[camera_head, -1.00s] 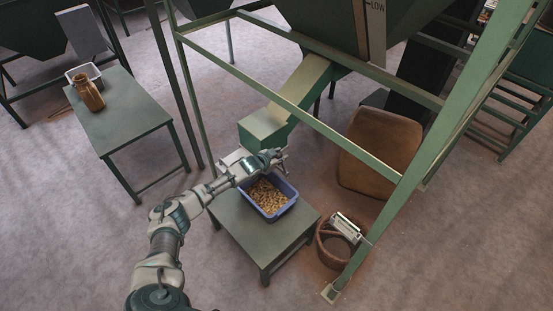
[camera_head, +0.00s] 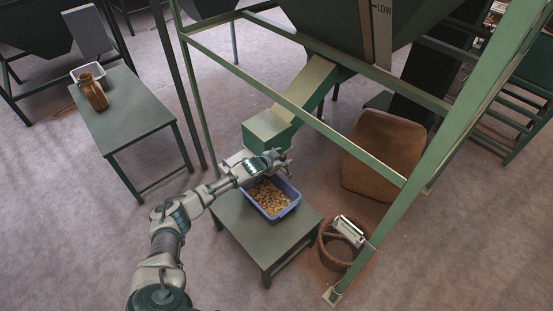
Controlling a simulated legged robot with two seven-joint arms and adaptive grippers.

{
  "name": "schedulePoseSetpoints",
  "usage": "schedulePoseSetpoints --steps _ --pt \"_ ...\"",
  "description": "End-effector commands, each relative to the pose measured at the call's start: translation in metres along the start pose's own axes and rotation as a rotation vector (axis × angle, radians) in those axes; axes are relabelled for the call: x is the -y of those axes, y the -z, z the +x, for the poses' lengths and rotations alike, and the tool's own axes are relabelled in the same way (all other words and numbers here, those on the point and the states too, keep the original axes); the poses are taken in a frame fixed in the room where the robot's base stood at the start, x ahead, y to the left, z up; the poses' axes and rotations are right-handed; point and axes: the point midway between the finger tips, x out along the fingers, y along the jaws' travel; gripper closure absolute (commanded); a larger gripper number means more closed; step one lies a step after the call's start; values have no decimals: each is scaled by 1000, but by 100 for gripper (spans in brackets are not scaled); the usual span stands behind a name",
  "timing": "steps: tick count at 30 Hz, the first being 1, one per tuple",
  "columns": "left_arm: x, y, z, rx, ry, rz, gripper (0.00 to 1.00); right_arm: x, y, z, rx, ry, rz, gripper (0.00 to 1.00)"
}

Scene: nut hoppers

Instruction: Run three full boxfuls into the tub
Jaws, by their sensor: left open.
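A blue tub (camera_head: 287,206) stands on a low green table (camera_head: 243,229) below the hopper's chute, with many tan nuts inside. A green box-shaped chute end (camera_head: 268,130) hangs at the bottom of the sloping chute (camera_head: 307,84), just behind the tub. My left gripper (camera_head: 284,161) is open above the tub's back edge, in front of the chute end. I cannot tell whether it touches the chute. A pale grey part shows beside my left wrist, mostly hidden by it. My right gripper is not in view.
A green frame post (camera_head: 430,150) and crossbars surround the hopper (camera_head: 335,22). A brown sack (camera_head: 384,155) and a round basket (camera_head: 330,250) with a white object stand right. Another table (camera_head: 125,118) at left holds a brown jar (camera_head: 93,92) and white bin (camera_head: 91,69).

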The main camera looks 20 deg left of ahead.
Motion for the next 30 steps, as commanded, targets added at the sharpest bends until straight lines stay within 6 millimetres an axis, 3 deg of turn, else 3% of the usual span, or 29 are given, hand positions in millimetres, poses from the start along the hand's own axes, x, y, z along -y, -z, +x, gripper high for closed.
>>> schedulePoseSetpoints --steps 15,21,30 --pt "2 -3 -96 2 0 2 41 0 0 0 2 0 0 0" --pt "1 -1 -110 0 0 0 41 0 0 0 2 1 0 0" --pt "1 -1 -111 0 0 0 41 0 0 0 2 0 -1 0"
